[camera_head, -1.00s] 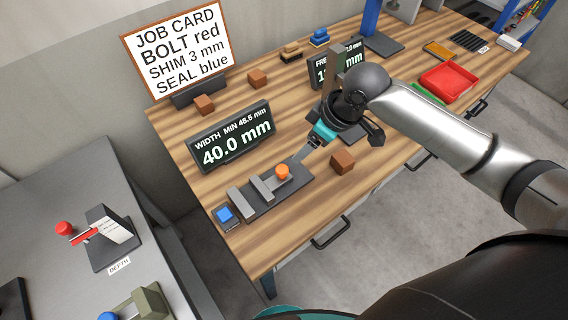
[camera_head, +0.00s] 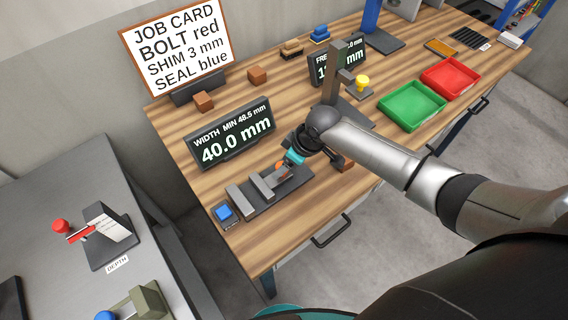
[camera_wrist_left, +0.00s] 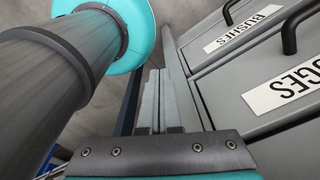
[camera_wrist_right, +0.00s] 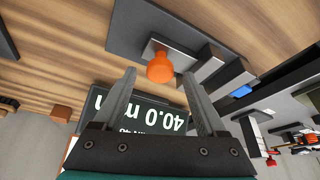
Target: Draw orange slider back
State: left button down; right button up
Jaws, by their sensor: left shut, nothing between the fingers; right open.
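The orange slider knob (camera_wrist_right: 160,68) sits on a grey width gauge (camera_head: 238,200) with upright jaw blocks. In the head view the knob is mostly covered by my right gripper (camera_head: 286,165). In the right wrist view the open right gripper (camera_wrist_right: 158,80) has its fingertips on either side of the knob's image; whether they reach around it in depth I cannot tell. My left gripper (camera_wrist_left: 158,100) is shut and empty, near grey drawer fronts and away from the gauge.
The width display (camera_head: 231,138) reads 40.0 mm and stands behind the gauge. A blue button (camera_head: 223,212) is at the gauge's left end. A brown block (camera_head: 347,164) lies just right of my right gripper. Green (camera_head: 411,104) and red trays stand farther right.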

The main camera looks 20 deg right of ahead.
jog(key=shift+w+a+f, duration=0.15)
jog(key=shift+f, duration=0.35)
grip_shut()
dwell(0.4)
dwell(0.9)
